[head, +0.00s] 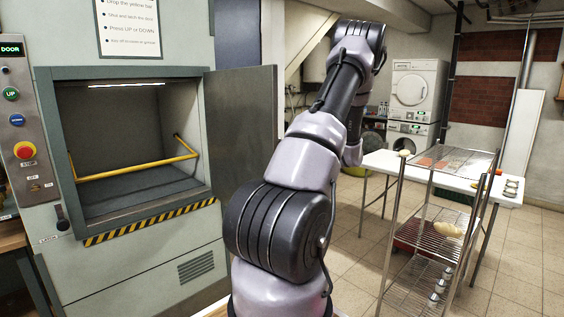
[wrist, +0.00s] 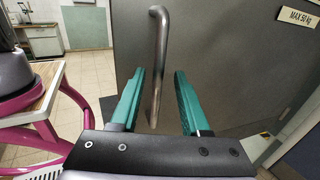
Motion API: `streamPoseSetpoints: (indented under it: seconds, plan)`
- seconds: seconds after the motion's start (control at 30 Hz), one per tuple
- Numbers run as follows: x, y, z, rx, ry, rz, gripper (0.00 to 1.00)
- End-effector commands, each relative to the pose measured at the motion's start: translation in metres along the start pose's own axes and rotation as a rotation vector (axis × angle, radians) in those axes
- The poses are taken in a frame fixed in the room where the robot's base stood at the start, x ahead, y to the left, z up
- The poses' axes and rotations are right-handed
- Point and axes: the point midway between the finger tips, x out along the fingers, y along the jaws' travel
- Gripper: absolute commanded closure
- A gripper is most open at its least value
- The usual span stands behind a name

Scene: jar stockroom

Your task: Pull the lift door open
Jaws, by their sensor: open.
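The lift door (head: 241,130) is a grey panel standing swung open at the right side of the lift opening in the head view. In the wrist view the door (wrist: 225,60) fills much of the picture and carries a bent metal bar handle (wrist: 158,50). My gripper (wrist: 159,75) is open, its two teal fingers on either side of the handle. I cannot tell whether a finger touches it. In the head view my gripper is hidden behind my arm. The lift cabin (head: 120,130) is open to view, with a yellow bar (head: 135,168) across it.
A control panel (head: 20,130) with buttons and a latch lever (head: 61,215) are on the lift's left. A wire rack (head: 440,225) and a white table (head: 385,162) stand to the right. Stacked white machines (head: 415,90) are at the back. Tiled floor is free at the right.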

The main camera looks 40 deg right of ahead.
Motion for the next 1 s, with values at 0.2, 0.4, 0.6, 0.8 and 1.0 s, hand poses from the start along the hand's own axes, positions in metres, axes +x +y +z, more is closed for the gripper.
streamPoseSetpoints:
  seconds: [0.2, 0.4, 0.6, 0.8, 1.0]
  plan:
    - [-0.044, 0.000, -0.001, -0.001, 0.000, -0.006, 0.54]
    - [-0.080, 0.000, -0.001, 0.000, -0.001, -0.005, 0.54]
    - [-0.097, 0.001, -0.001, 0.001, 0.000, -0.002, 0.54]
    - [-0.099, 0.000, -0.001, 0.001, -0.001, -0.001, 0.54]
    - [-0.099, 0.000, -0.001, 0.001, 0.000, -0.001, 0.54]
